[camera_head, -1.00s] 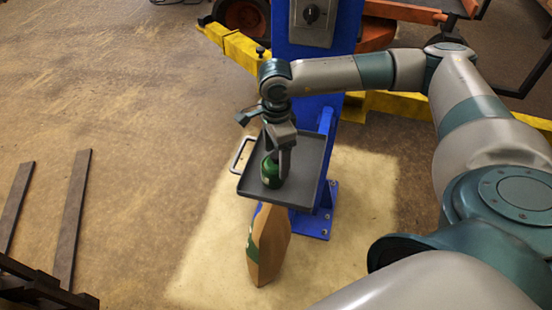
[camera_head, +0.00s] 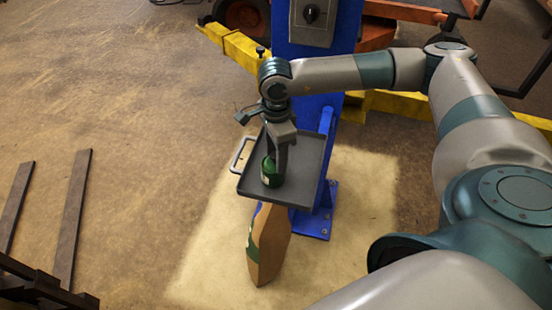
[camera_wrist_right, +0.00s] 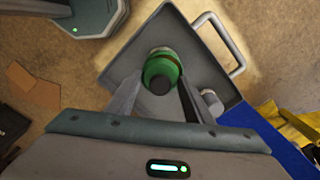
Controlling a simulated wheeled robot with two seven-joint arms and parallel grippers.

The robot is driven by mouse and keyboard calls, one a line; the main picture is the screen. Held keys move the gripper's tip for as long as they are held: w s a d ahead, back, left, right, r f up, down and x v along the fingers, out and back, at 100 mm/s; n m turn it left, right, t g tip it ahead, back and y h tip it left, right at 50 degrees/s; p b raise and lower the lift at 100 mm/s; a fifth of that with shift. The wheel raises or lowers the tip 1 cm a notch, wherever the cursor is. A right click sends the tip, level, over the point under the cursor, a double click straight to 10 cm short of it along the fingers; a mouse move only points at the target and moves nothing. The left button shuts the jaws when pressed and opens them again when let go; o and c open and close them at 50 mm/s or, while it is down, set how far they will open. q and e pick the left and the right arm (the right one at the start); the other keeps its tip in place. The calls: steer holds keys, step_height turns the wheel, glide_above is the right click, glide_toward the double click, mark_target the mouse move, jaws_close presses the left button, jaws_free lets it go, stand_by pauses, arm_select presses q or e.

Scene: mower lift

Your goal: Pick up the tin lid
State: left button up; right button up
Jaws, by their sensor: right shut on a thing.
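The tin (camera_head: 271,178) is a small green can with a pale label band, standing on the grey tray (camera_head: 305,150) in the head view. Its green lid (camera_wrist_right: 161,70) has a dark round knob on top in the wrist view. My right gripper (camera_head: 276,158) points down over the tin, with its fingers on either side of the lid's top. It is shut on the lid. The fingers partly hide the lid in the head view, and I cannot tell whether the lid is clear of the tin. My left gripper is not in view.
The tray has a light handle (camera_head: 237,156) on its left and is beside a blue post (camera_head: 313,75). A small pale cylinder (camera_wrist_right: 211,101) is on the tray near the tin. A brown bag (camera_head: 268,245) stands below. Yellow lift arms (camera_head: 240,48) lie behind.

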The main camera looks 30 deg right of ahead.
steer(key=shift+c, duration=0.6)
steer(key=shift+r+b, duration=0.15)
steer(key=shift+b, duration=0.15)
steer(key=c, duration=0.4)
steer(key=shift+r+b, duration=0.6)
steer(key=shift+r, duration=0.05)
jaws_close()
steer(key=shift+s+d+r+b, duration=0.1)
steer(key=shift+d+r+b, duration=0.05)
steer(key=shift+r+b, duration=0.35)
steer(key=shift+s+d+r+b, duration=0.15)
steer(key=shift+r+b, duration=0.2)
steer(key=shift+r, duration=0.25)
steer(key=s+d+r+b, duration=0.5)
steer(key=s+d+r, duration=0.2)
steer(key=d, duration=0.1)
steer(key=shift+s, duration=0.15)
steer(key=shift+r, duration=0.1)
